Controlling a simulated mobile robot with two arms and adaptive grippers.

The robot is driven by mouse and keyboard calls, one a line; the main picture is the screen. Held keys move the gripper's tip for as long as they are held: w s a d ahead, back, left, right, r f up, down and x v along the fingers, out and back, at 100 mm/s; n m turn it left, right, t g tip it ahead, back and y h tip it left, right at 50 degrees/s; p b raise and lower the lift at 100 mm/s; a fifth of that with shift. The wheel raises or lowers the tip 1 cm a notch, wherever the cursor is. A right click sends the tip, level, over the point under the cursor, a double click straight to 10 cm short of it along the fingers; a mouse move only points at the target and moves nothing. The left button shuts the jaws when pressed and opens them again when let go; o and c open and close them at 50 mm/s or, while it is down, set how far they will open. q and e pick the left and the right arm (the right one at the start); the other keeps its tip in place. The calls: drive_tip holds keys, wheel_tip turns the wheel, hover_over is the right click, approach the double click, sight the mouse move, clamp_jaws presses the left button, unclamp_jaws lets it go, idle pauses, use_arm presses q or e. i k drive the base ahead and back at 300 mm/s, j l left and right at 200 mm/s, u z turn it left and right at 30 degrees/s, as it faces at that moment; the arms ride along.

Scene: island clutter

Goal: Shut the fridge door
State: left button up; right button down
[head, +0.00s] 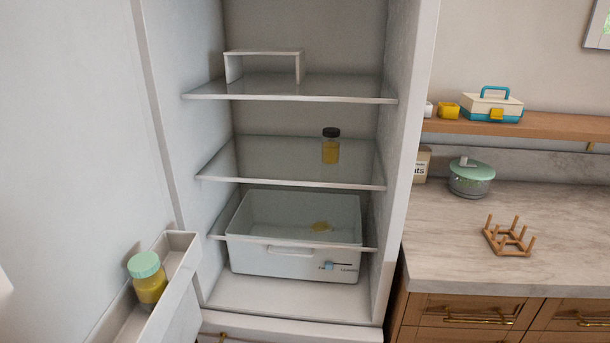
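The fridge (411,120) stands open in front of me, with its shelves and drawer in plain view. Its door (70,130) is swung out to the left and fills the left side of the head view. A door bin (181,280) on its inner side holds a jar with yellow contents and a mint lid (148,277). A jar with a black lid (330,147) stands on the middle shelf (270,165). Neither of my grippers shows in the head view. The outer edge of the door is out of view.
A clear drawer (290,263) sits low in the fridge, and a white riser (264,53) stands on the top shelf. To the right, a marble counter (450,245) holds a green-lidded pot (470,178) and a wooden rack (508,238). A wooden shelf (550,124) hangs above.

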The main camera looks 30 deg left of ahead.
sight(85, 192)
drive_tip(key=u, duration=1.15)
